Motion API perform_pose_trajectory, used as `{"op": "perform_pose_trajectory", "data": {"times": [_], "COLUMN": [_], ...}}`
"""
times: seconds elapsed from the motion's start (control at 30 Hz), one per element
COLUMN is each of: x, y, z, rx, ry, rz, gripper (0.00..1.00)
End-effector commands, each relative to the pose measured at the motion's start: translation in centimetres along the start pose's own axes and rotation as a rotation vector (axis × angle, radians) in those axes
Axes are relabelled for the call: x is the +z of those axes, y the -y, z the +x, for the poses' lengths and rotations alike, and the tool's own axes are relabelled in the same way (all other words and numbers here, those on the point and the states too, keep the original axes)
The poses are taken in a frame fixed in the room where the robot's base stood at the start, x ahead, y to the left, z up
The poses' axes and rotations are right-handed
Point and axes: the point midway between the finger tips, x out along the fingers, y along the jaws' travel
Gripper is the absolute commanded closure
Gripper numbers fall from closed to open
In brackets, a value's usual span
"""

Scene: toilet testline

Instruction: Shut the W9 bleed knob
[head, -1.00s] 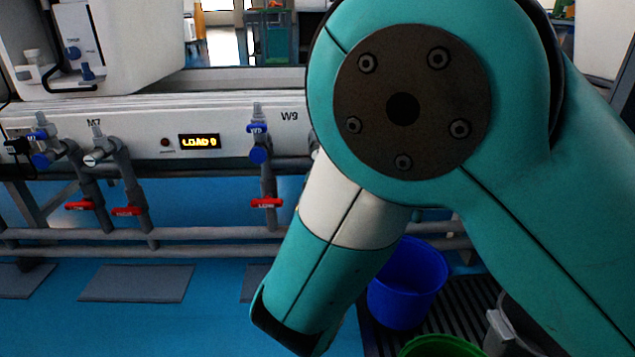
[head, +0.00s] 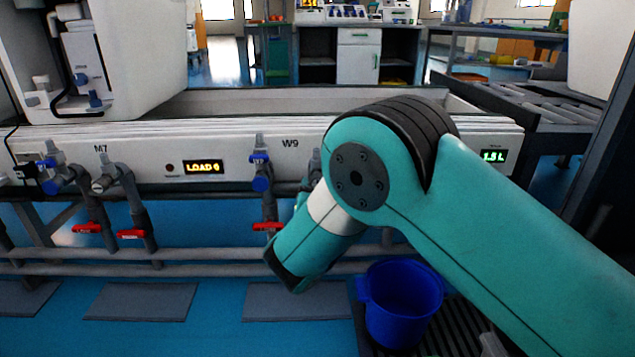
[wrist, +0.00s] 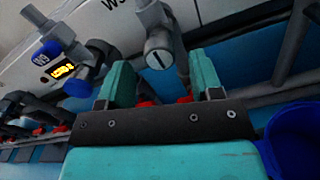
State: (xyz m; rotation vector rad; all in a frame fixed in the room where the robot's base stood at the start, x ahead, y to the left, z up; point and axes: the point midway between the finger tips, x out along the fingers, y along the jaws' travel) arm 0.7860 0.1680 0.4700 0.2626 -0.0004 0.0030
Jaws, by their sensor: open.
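The W9 label (head: 290,143) is on the white panel. Left of it is a valve with a blue tag and a blue round knob (head: 262,183); the knob also shows at the left of the wrist view (wrist: 78,88). Right of the label is a grey knob with a white slotted face (wrist: 157,57), largely hidden behind my arm in the head view. I cannot read which knob is marked bleed. My gripper (wrist: 160,82) is open and empty. Its teal fingers frame the grey knob, which appears just beyond them and apart. The head view hides the gripper behind my arm.
Red levers (head: 268,227) hang on the pipes below the valves. The M7 valve (head: 103,180) stands left, beside an amber display (head: 203,167). A blue bucket (head: 400,310) stands on the floor grating at right. Grey rails run along the front below the panel.

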Motion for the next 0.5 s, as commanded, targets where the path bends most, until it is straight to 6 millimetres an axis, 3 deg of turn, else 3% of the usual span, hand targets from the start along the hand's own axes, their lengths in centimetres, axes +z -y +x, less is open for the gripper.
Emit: {"op": "perform_pose_trajectory", "data": {"times": [0.2,0.5], "x": [-0.2,0.0], "y": [0.1,0.0], "z": [3.6,4.8], "rx": [-0.002,0.001], "ry": [0.001,-0.001], "rz": [0.003,-0.001], "gripper": [0.41,0.41]}}
